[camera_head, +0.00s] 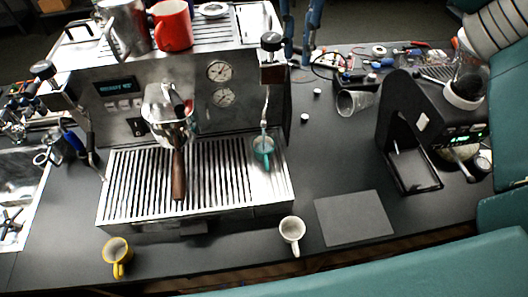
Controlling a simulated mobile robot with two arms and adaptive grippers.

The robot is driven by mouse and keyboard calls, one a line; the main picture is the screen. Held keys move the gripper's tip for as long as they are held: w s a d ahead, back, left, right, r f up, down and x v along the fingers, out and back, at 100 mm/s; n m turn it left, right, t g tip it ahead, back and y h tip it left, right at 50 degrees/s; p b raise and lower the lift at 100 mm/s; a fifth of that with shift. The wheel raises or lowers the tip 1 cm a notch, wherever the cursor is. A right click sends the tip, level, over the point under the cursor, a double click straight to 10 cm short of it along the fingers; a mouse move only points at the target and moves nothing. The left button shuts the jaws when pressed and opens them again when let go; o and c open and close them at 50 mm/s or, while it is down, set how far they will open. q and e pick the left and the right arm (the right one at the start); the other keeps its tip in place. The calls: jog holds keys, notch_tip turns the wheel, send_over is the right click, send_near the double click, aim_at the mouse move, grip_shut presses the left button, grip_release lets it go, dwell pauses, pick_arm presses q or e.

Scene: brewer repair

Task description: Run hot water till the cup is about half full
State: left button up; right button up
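A teal cup (263,158) stands on the right end of the espresso machine's drip tray (222,193). A thin metal spout (265,108) comes down to its mouth. I cannot tell how much water is in it. Above the spout is a dark round knob (271,41) on the machine's right front. My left gripper is not in view.
A portafilter (178,172) sits at the machine's middle. A yellow mug (117,252) and a white mug (292,231) stand near the front edge. A grey mat (354,217) and a black grinder (400,120) are at right. A red mug (172,25) is on top.

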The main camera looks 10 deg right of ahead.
jog(key=m, duration=0.1)
jog(key=s+a+m, duration=0.1)
jog(key=shift+a+m, duration=0.15)
jog(key=shift+m, duration=0.25)
jog(key=a+m, duration=0.1)
jog(key=m, duration=0.1)
jog(key=a+m, duration=0.1)
jog(key=m, duration=0.2)
jog(key=s+a+m, duration=0.1)
jog(key=a+m, duration=0.1)
jog(key=m, duration=0.1)
jog(key=shift+a, duration=0.1)
jog(key=o, duration=0.4)
jog(key=shift+o, duration=0.4)
jog(key=shift+a, duration=0.25)
